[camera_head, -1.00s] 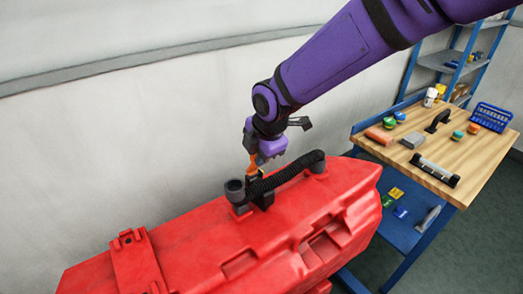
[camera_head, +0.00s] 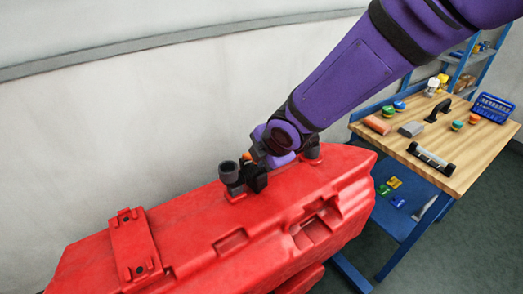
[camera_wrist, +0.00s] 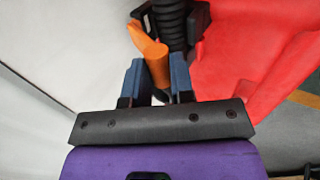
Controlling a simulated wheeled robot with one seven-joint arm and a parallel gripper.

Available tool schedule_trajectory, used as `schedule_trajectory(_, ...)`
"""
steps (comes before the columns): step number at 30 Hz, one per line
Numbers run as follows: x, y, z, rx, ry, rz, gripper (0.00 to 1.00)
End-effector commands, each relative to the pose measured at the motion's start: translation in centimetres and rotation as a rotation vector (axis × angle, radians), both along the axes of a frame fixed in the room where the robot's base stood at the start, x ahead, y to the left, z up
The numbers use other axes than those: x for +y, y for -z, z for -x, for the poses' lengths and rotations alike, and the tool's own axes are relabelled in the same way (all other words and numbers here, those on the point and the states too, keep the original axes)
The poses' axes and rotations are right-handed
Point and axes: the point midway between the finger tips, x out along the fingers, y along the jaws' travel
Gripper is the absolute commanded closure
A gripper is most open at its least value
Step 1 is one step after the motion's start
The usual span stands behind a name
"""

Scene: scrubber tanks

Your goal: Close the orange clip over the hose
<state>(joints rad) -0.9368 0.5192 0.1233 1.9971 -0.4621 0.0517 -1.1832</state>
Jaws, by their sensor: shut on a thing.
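The orange clip (camera_wrist: 152,55) shows in the wrist view between the two blue fingers of my gripper (camera_wrist: 158,80), which is shut on it. In the head view a small bit of the orange clip (camera_head: 246,156) shows beside my purple gripper (camera_head: 258,160). The black ribbed hose (camera_wrist: 170,22) lies just past the clip in the wrist view, inside a dark holder (camera_wrist: 200,22). In the head view my arm hides most of the hose. The dark clip base (camera_head: 254,178) sits on the red tank (camera_head: 200,215). Whether the clip is latched cannot be seen.
A grey hose port (camera_head: 229,172) stands left of the clip on the tank. A pale wall (camera_head: 120,130) runs close behind the tank. A wooden workbench (camera_head: 470,150) with several small items stands at the right.

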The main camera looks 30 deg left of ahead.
Motion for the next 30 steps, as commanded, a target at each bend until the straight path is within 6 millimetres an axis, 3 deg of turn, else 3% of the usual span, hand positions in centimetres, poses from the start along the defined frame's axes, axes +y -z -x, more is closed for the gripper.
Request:
schedule_trajectory(10,-0.8,1.1,0.5,-0.059,-0.002,-0.106,1.0)
schedule_trajectory(30,-2.2,4.4,1.1,-0.054,0.001,-0.101,1.0)
